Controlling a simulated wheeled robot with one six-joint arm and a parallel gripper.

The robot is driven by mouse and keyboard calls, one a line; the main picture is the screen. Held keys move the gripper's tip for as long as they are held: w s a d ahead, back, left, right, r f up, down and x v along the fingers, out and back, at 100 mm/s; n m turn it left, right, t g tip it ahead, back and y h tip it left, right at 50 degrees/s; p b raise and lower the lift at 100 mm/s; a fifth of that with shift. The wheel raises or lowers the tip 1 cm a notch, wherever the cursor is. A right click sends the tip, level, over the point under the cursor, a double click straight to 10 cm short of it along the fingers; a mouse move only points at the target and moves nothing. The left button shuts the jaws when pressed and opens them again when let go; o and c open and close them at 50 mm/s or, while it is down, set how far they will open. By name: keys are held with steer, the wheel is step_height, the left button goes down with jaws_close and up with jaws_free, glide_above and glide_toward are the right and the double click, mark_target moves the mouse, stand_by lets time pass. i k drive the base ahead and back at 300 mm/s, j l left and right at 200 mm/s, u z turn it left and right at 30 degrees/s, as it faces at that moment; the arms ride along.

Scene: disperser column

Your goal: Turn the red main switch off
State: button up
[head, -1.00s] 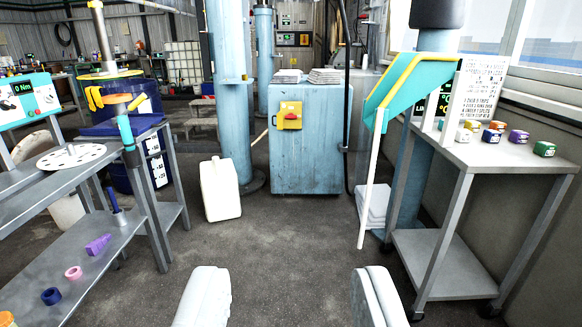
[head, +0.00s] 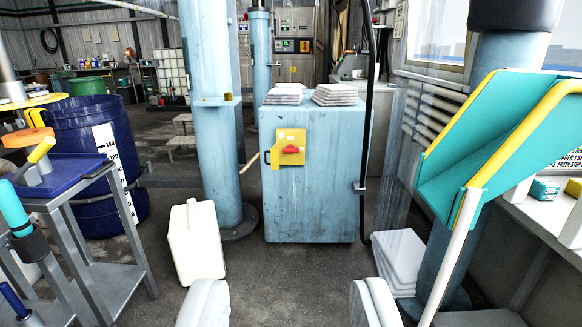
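The red main switch (head: 290,150) is a small red handle on a yellow plate (head: 283,138). The plate is mounted on the front of a light blue cabinet (head: 315,205), straight ahead near the middle of the head view. The handle looks roughly horizontal. My gripper (head: 287,306) shows at the bottom edge as two pale fingers spread wide apart, with nothing between them. It is well short of the cabinet and lower than the switch in the picture.
A white canister (head: 195,243) stands on the floor left of the cabinet, beside a blue column (head: 210,110). A metal cart (head: 100,215) is at left. A teal and yellow chute (head: 500,135) juts in at right. White stacked sacks (head: 400,258) lie right of the cabinet. Floor ahead is clear.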

mark_target(290, 148)
steer(key=i, duration=2.15)
